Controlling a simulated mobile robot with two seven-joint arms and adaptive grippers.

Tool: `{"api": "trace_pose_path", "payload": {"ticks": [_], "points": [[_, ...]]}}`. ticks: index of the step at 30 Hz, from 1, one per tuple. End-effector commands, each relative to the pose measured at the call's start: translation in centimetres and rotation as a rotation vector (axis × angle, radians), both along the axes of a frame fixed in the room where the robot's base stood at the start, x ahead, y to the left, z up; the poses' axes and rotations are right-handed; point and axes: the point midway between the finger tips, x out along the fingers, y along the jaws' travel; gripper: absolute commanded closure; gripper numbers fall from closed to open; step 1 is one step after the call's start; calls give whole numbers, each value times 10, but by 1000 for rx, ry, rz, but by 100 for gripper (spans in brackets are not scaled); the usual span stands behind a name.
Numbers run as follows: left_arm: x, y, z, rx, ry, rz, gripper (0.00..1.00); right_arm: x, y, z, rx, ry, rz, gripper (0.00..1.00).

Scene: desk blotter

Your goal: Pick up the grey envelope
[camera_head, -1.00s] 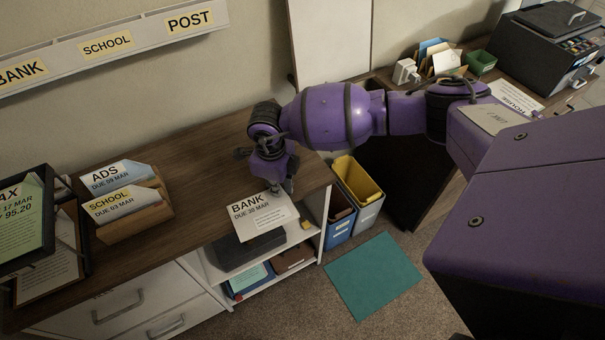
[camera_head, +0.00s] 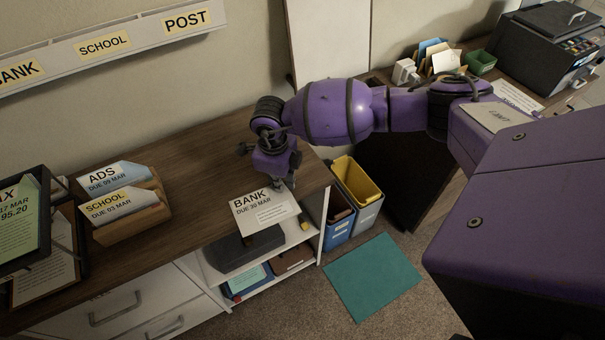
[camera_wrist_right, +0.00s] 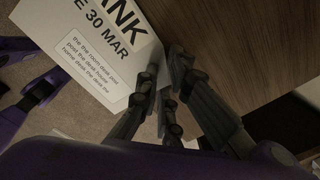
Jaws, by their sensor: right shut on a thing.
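The pale grey envelope (camera_head: 262,207), marked BANK, DUE 30 MAR, is at the front edge of the wooden desk top, its lower part over the dark box on the shelf below. My right gripper (camera_head: 283,184) is shut on its upper right edge. In the right wrist view the envelope (camera_wrist_right: 98,62) extends to the left from between the fingers (camera_wrist_right: 163,95), its print facing the camera. I cannot tell whether it touches the desk edge. My left gripper is not in view.
A wooden holder (camera_head: 139,222) with ADS and SCHOOL envelopes stands left on the desk (camera_head: 190,150). A dark box (camera_head: 243,250) sits on the open shelf below. Bins (camera_head: 356,190) and a teal mat (camera_head: 372,276) are to the right. BANK, SCHOOL and POST wall slots are above.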

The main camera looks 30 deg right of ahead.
Motion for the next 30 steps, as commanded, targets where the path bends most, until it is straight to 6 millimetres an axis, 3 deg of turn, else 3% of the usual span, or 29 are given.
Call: {"api": "trace_pose_path", "payload": {"ticks": [10,11,15,26,30], "points": [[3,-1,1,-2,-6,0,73,3,-5,0,-5,-3,-2,100],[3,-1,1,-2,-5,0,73,3,-5,0,-5,-3,-2,90],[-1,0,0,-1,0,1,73,3,-4,0,-4,-3,-1,72],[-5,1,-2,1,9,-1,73,3,-3,2,-2,-3,0,72],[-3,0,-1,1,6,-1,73,4,-2,15,-1,-7,1,72]]}}
